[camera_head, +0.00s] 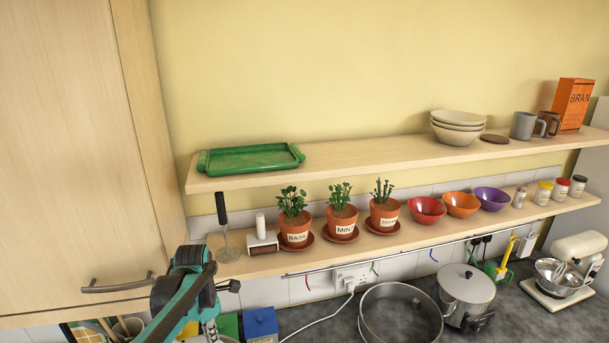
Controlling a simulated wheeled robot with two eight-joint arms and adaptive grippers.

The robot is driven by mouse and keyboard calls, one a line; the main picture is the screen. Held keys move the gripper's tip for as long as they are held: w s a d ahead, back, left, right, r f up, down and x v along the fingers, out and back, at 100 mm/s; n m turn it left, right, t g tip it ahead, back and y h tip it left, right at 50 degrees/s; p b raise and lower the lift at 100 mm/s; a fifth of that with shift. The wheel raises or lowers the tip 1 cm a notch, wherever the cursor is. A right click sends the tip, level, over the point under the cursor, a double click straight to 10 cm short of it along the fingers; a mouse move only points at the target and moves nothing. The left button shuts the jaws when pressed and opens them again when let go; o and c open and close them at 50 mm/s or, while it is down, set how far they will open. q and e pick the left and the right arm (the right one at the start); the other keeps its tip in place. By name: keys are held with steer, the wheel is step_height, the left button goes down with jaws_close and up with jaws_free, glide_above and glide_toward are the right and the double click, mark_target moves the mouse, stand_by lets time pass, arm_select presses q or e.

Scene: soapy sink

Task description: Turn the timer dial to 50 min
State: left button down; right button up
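I cannot make out a timer or its dial in the head view. One of my arms, teal and black, rises from the bottom edge left of centre and bends back down out of the picture. It appears to be my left arm. Its gripper fingers do not show. My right arm and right gripper are not in view.
A wooden cupboard (70,150) fills the left. A green tray (250,159) lies on the upper shelf. Potted herbs, bowls and a whisk-like tool (226,235) line the lower shelf. A large pan (400,318), lidded pot (467,290) and mixer (575,265) stand on the dark worktop.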

arm_select(q)
steer(key=f+b, duration=0.2)
steer(key=f, duration=0.1)
steer(key=a+f+b, duration=0.1)
steer(key=f, duration=0.1)
steer(key=shift+d+f+b, duration=0.15)
steer(key=shift+f+b, duration=0.15)
steer(key=shift+b, duration=0.1)
steer(key=shift+s+d+f, duration=0.1)
steer(key=shift+s+d, duration=0.05)
